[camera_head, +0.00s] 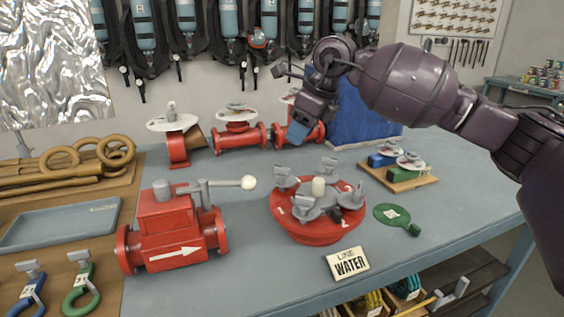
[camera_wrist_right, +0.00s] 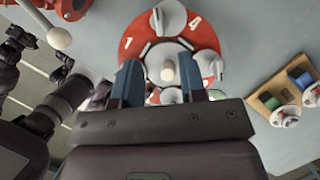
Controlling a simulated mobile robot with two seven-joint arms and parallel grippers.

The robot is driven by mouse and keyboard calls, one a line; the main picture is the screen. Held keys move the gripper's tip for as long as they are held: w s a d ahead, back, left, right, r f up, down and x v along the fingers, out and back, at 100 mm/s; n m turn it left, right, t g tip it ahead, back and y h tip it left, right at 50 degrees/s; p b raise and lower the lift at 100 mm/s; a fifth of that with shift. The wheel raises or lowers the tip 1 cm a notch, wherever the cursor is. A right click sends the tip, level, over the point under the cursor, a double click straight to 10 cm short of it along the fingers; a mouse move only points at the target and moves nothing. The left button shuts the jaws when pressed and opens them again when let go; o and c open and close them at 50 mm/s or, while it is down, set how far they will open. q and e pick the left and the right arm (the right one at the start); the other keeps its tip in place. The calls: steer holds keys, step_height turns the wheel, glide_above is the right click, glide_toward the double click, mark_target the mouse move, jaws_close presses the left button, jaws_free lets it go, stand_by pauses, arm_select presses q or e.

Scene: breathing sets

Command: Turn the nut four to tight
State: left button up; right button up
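A red round flange (camera_head: 300,232) with several grey wing nuts and a pale centre stud stands on the bench in the head view. In the right wrist view the red flange (camera_wrist_right: 132,50) bears a 1 at left and a 4 at upper right. A grey wing nut (camera_wrist_right: 168,15) sits beside the 4; I cannot tell for sure which nut is four. My right gripper (camera_head: 301,133) is above and behind the flange, apart from the nuts. In the right wrist view my right gripper (camera_wrist_right: 160,74) shows two blue fingers spread apart.
A red valve (camera_head: 172,228) with a ball-ended lever (camera_head: 248,183) stands left of the flange. A green paddle (camera_head: 394,216) and a WATER sign (camera_head: 347,263) lie near it. A wooden board (camera_head: 405,181) with small valves is at right. Handwheel valves (camera_head: 238,133) line the back.

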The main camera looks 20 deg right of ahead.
mark_target(283, 167)
steer(key=x, duration=0.8)
steer(key=shift+a+f+b, duration=0.1)
steer(key=shift+f+b, duration=0.1)
steer(key=shift+b, duration=0.2)
steer(key=shift+w+a+f, duration=0.2)
steer(key=shift+w+f, duration=0.05)
steer(key=shift+f, duration=0.35)
arm_select(q)
steer(key=shift+w+d+f, duration=0.1)
steer(key=shift+w+f, duration=0.1)
steer(key=shift+w, duration=0.1)
steer(key=shift+s+f, duration=0.1)
steer(key=shift+s, duration=0.05)
steer(key=shift+s+f, duration=0.2)
steer(key=shift+s, duration=0.15)
arm_select(e)
jaws_close()
